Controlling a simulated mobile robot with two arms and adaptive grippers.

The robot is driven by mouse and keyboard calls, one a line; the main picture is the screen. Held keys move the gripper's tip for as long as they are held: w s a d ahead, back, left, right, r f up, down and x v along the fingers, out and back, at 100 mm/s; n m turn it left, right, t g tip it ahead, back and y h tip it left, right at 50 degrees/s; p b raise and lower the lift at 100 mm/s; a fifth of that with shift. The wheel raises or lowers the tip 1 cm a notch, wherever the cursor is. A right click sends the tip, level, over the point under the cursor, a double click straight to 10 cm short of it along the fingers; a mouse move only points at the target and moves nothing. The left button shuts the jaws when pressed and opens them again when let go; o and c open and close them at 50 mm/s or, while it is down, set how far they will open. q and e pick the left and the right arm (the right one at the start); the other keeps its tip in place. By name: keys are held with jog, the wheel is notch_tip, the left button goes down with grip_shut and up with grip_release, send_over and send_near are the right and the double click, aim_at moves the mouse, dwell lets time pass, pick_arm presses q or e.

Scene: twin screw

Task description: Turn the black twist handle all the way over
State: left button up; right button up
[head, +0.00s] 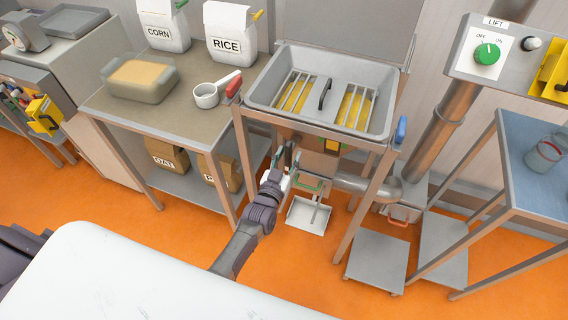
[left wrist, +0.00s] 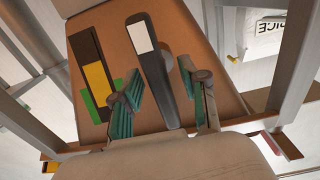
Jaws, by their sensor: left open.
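In the left wrist view the black twist handle (left wrist: 166,85), a long dark bar with a white patch near its top, stands slightly tilted against a brown panel (left wrist: 215,55). My left gripper (left wrist: 168,85) is open, with one teal-padded finger on each side of the handle. I cannot tell whether either finger touches it. In the head view my left gripper (head: 287,157) is below the front edge of the grey hopper (head: 262,98); the twist handle is not clear there. My right gripper is not in view.
Left of the handle are a dark and yellow strip (left wrist: 95,75) and a green plate. In the head view, a white dustpan-like tray (head: 307,215) is below, a side table (head: 105,105) stands left, and a lift panel (head: 500,60) is right. Stand legs flank my arm.

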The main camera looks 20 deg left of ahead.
pick_arm(q)
jog(key=s, duration=1.1)
jog(key=shift+s+a, duration=0.2)
jog(key=shift+s, duration=0.2)
jog(key=s+f+m+g, duration=0.1)
jog(key=s+f+g, duration=0.5)
jog(key=f, duration=0.7)
jog(key=s+f+g, duration=0.3)
jog(key=s+f, duration=0.5)
jog(key=f, duration=0.5)
jog(key=s+a+f+g, duration=0.2)
jog(key=s+f, duration=0.2)
jog(key=s, duration=0.4)
jog(key=s+a+f+g, duration=0.2)
jog(key=s+f+g, duration=0.1)
jog(key=s, duration=0.5)
jog(key=s+a+f+m+g, duration=0.1)
jog(key=s+a+f+g, duration=0.1)
jog(key=s+f, duration=0.3)
jog(key=s+g, duration=0.1)
jog(key=s, duration=0.2)
jog(key=shift+s+f+y, duration=0.3)
jog(key=shift+s, duration=0.05)
